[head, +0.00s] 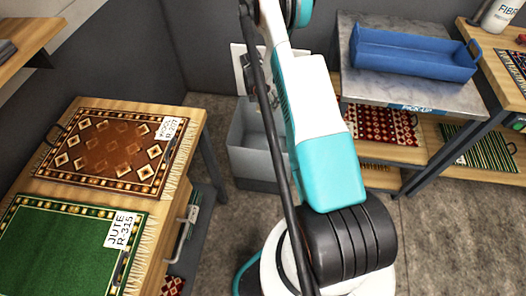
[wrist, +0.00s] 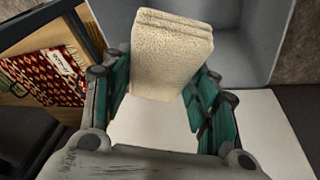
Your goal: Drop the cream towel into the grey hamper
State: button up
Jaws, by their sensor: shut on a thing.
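The cream towel (wrist: 172,55) is a thick folded block in the wrist view. My gripper (wrist: 160,82) is shut on it, with teal fingers on both sides. The grey hamper (wrist: 243,40) lies behind and below the towel in that view, its open inside showing. The towel overlaps the hamper's opening near a pale panel (wrist: 275,130); its height above the rim cannot be told. In the head view the hamper (head: 255,160) stands on the floor, partly behind my arm, with the pale panel upright at its back. My arm hides most of my gripper and the towel there.
A wooden table (head: 160,215) with a brown rug (head: 112,150) and a green rug (head: 62,245) stands at the left. At the right, a shelf unit (head: 405,155) holds patterned rugs under a blue tray (head: 412,57). Grey floor is clear at lower right.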

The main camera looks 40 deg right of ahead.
notch_tip(320, 180, down, 6)
jog(key=shift+r+b, duration=0.25)
jog(key=shift+b, duration=0.85)
jog(key=o, duration=1)
jog(key=v, duration=1.2)
